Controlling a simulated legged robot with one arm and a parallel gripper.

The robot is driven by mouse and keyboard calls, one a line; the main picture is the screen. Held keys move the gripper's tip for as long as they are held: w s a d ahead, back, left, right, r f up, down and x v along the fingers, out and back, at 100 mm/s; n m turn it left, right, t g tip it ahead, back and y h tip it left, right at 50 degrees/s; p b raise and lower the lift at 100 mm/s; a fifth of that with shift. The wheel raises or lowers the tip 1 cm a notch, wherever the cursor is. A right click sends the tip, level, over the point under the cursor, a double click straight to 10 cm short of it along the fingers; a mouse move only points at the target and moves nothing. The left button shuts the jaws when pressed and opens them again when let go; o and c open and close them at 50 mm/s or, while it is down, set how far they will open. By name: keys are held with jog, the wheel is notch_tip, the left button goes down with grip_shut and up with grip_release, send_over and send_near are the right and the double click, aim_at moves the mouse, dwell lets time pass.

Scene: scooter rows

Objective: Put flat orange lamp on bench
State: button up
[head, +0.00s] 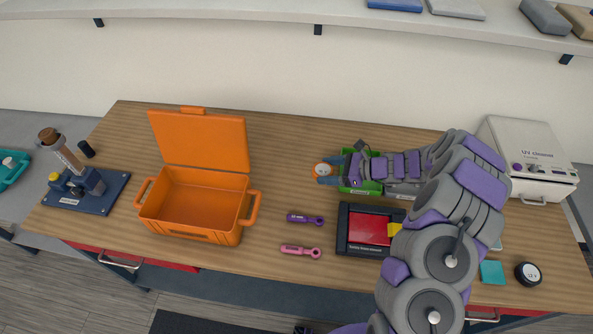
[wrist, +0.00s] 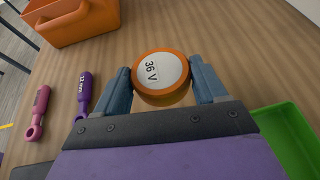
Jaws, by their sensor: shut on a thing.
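The flat orange lamp (wrist: 161,76) is a short orange disc with a white face marked "36 V". My gripper (wrist: 161,88) is shut on it, with one blue finger on each side. In the head view the lamp (head: 322,170) shows at the tip of my gripper (head: 326,172), over the wooden bench (head: 285,130). The green tray (head: 347,184) lies just right of the lamp, partly under my arm. I cannot tell whether the lamp touches the bench top or is a little above it.
An open orange case (head: 195,236) stands on the left of the bench. A purple tool (head: 305,219) and a pink tool (head: 300,251) lie right of it. A black box with a red inside (head: 343,230) is partly behind my arm. Bench around the lamp's left is clear.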

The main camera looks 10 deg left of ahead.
jog(key=b, duration=0.2)
send_over(292, 170)
jog(key=shift+s+d+f, duration=0.15)
jog(key=shift+d+f, duration=0.1)
jog(key=shift+f, duration=0.4)
jog(key=shift+a+f, duration=0.2)
jog(key=shift+f, duration=0.1)
notch_tip(292, 170, down, 3)
jog(key=shift+f+b, duration=0.1)
jog(key=shift+b, duration=0.45)
jog(key=shift+r, duration=0.2)
jog(key=shift+f, duration=0.1)
jog(key=o, duration=1.1)
